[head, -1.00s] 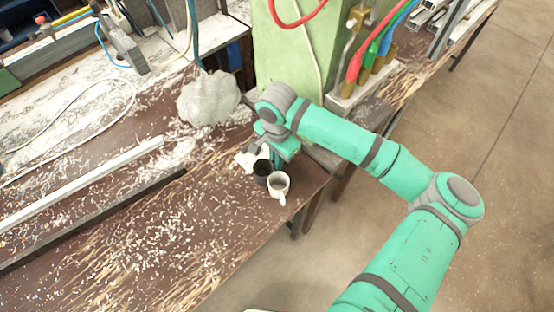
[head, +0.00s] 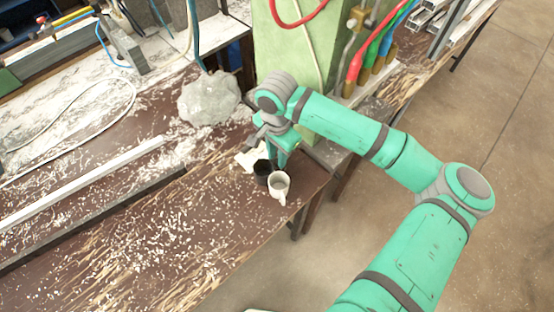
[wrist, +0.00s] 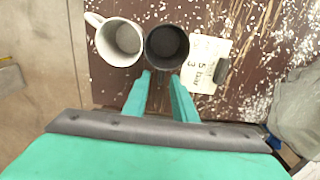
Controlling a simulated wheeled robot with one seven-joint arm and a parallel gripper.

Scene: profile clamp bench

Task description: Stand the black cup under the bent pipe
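The black cup (head: 262,172) stands upright on the brown bench near its right edge. In the wrist view the black cup (wrist: 167,47) shows from above, its dark inside looking empty. My gripper (wrist: 161,76) is open, its two fingertips at the near side of the black cup's rim, with nothing between them. I cannot tell whether they touch the cup.
A white mug (head: 279,184) stands right beside the black cup; its handle shows in the wrist view. A marked paper (wrist: 205,62) with a dark block (wrist: 221,70) lies on the other side. A grey lump (head: 209,98) and the green machine (head: 283,50) are behind.

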